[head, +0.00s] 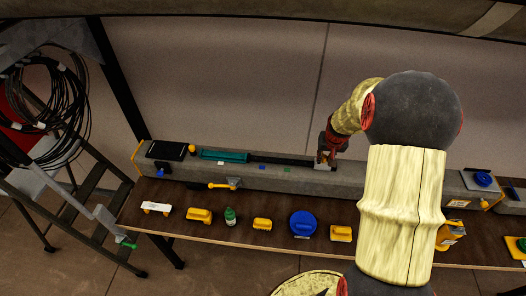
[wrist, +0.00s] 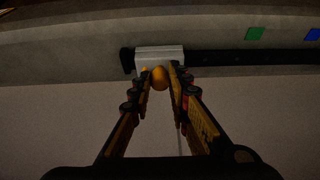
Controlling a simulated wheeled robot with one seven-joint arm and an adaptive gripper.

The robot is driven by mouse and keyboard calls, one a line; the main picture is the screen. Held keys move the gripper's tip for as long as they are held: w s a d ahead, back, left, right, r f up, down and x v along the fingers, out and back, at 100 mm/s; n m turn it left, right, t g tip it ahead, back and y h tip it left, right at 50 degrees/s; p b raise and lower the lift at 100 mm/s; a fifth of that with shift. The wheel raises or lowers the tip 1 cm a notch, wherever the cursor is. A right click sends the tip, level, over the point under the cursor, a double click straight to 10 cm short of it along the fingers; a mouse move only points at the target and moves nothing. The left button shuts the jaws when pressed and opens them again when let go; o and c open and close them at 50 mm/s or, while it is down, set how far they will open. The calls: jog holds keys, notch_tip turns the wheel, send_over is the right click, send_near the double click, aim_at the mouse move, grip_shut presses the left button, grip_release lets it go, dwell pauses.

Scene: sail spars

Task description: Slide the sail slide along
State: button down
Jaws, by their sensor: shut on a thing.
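The sail slide is a light grey block with an orange-yellow knob (wrist: 160,77); its grey body (wrist: 160,54) shows in the wrist view at the left end of a dark track (wrist: 225,57). My gripper (wrist: 160,82) is shut on the knob, with one finger on each side. In the head view my gripper (head: 328,158) reaches down to the track on the long grey beam (head: 380,180), and the slide is small and partly hidden beneath it. A green mark (wrist: 255,34) and a blue mark (wrist: 312,35) sit beside the track in the wrist view.
A teal piece (head: 224,156) lies at the left of the beam's track. A step ladder (head: 85,190) and coiled cables (head: 62,100) stand at left.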

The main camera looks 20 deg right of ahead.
jog(key=shift+w+a, duration=0.5)
jog(key=shift+a, duration=0.3)
jog(key=shift+w+a, duration=0.5)
jog(key=shift+a, duration=0.35)
jog(key=shift+w+a, duration=0.5)
jog(key=shift+a, duration=0.3)
jog(key=shift+w+a+f+b, duration=0.1)
jog(key=shift+w+a+b, duration=0.65)
jog(key=shift+w+a, duration=0.9)
jog(key=shift+w+a+r+b, duration=0.1)
jog(key=shift+w+a+b, duration=0.7)
jog(key=shift+a, duration=1.6)
jog(key=shift+w+a+f+b, duration=0.1)
jog(key=shift+w+a+b, duration=0.6)
jog(key=shift+w+a, duration=0.95)
jog(key=shift+s+a, duration=0.35)
jog(key=shift+a, duration=0.1)
jog(key=shift+w+a+b, duration=0.3)
jog(key=shift+w+a, duration=0.15)
jog(key=shift+a, duration=0.3)
jog(key=shift+w+a+b, duration=0.25)
jog(key=shift+w+a, duration=0.2)
jog(key=shift+a, duration=0.25)
jog(key=c, duration=1.6)
grip_release()
